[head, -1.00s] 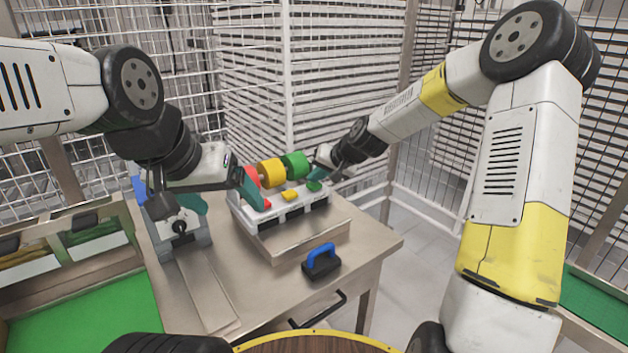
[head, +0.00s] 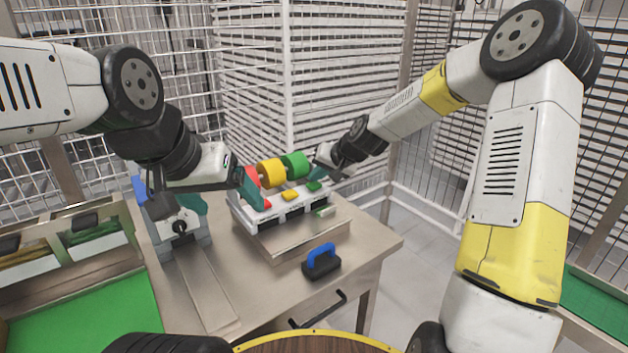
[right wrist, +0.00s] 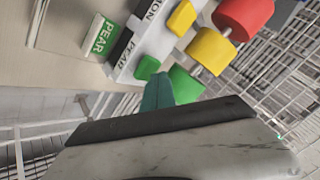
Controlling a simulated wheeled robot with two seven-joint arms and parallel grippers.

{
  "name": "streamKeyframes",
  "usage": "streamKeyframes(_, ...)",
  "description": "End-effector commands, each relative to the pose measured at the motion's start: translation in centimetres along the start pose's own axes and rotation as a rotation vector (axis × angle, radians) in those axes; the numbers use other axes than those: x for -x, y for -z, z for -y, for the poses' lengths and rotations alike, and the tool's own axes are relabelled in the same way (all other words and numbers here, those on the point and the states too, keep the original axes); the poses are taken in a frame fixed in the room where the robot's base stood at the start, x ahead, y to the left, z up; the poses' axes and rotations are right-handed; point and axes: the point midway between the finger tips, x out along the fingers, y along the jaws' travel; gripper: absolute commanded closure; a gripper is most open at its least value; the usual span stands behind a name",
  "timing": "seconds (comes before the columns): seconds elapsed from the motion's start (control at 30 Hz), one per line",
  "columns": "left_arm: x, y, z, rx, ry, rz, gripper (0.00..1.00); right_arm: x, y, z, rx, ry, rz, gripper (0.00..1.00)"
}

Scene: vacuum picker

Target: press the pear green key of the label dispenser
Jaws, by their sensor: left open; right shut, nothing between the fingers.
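The label dispenser (head: 262,223) is a pale box on the table with coloured rolls on top and coloured keys in front of them. Its green key (head: 314,186) is at the right end, also in the right wrist view (right wrist: 147,67) beside a "PEAR" marking. A white label with a green "PEAR" band (right wrist: 100,36) sticks out in front of that lane; it also shows in the head view (head: 326,211). My right gripper (head: 320,174) is shut and empty, its teal tip close to the green key; contact is unclear. My left gripper (head: 228,205) is open near the red key.
The yellow key (head: 290,195) and yellow roll (head: 270,172) sit left of the green roll (head: 294,164). A black block with a blue handle (head: 321,262) stands on the table (head: 370,245) in front. A grey device (head: 180,245) stands at the left. Mesh fencing is behind.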

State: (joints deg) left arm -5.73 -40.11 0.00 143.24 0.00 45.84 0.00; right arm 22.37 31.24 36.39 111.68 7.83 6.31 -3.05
Motion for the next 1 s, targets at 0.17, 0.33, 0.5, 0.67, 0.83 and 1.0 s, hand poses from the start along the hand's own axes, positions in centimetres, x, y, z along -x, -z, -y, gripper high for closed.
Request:
streamKeyframes(0.17, 0.0, 0.0, 0.0, 0.0, 0.0, 0.0, 0.17, 0.6, 0.4, 0.5, 0.0, 0.0, -0.001, 1.0)
streamKeyframes(0.33, 0.0, 0.0, 0.0, 0.0, 0.0, 0.0, 0.17, 0.7, 0.5, 0.5, 0.0, 0.0, -0.001, 1.0)
streamKeyframes(0.5, 0.0, 0.0, 0.0, 0.0, 0.0, 0.0, 0.17, 0.8, 0.6, 0.6, 0.001, 0.0, -0.001, 1.0)
streamKeyframes(0.67, 0.0, 0.0, 0.0, 0.0, 0.0, 0.0, 0.17, 1.7, 1.3, 1.3, 0.002, 0.0, -0.004, 1.0)
streamKeyframes(0.83, 0.0, 0.0, 0.0, 0.0, 0.0, 0.0, 0.17, 2.9, 2.2, 2.1, 0.002, 0.0, -0.003, 1.0)
streamKeyframes(1.0, 0.0, 0.0, 0.0, 0.0, 0.0, 0.0, 0.17, 3.9, 2.9, 2.9, 0.001, 0.0, -0.002, 1.0)
